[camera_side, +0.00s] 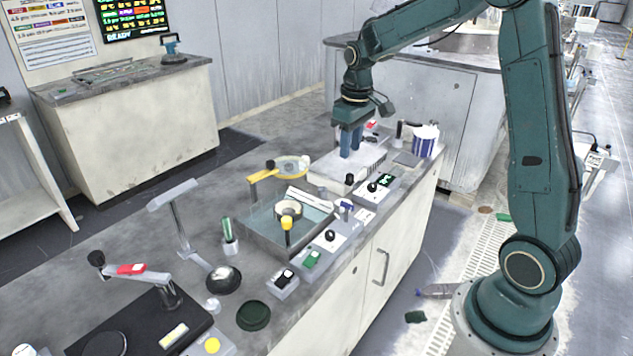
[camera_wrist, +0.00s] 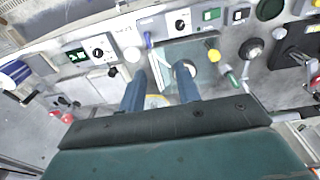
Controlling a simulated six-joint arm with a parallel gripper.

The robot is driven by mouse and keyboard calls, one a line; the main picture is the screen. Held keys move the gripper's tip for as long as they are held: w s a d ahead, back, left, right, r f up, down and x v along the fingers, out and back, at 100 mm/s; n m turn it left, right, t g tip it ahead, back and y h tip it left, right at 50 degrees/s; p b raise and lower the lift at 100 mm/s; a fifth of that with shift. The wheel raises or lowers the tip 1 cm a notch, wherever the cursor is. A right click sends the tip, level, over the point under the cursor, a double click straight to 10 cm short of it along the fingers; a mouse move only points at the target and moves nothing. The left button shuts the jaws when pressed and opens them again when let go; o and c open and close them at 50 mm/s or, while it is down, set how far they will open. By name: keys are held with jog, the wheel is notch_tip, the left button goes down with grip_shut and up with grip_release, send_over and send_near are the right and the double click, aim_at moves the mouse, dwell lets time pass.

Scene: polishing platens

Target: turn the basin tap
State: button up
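My gripper (camera_side: 350,150) points down over a low pale block (camera_side: 325,182) at the far part of the bench. In the wrist view my gripper (camera_wrist: 160,90) has its two blue fingers apart, with nothing held between them. A square, glassy-bottomed basin (camera_side: 250,235) stands to the left of and nearer than my gripper; it also shows in the wrist view (camera_wrist: 170,50). A yellow-topped piece (camera_side: 286,223) stands at the basin. A yellow bent arm (camera_side: 262,175) is behind it. I cannot tell which of these is the tap.
Control boxes with a black knob (camera_side: 330,236), a green button (camera_side: 312,259) and a green screen (camera_side: 387,181) line the front edge. A blue-striped cup (camera_side: 425,140) stands right of my gripper. A post with a flat head (camera_side: 175,193) rises at left.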

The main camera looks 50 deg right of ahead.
send_over(347, 203)
notch_tip(347, 203, down, 6)
jog(key=r, duration=0.1)
jog(key=shift+s+f+g, duration=0.1)
jog(key=shift+f+g, duration=0.15)
jog(key=shift+g, duration=0.15)
notch_tip(347, 203, down, 14)
jog(key=shift+r, duration=0.1)
dwell(0.3)
grip_shut()
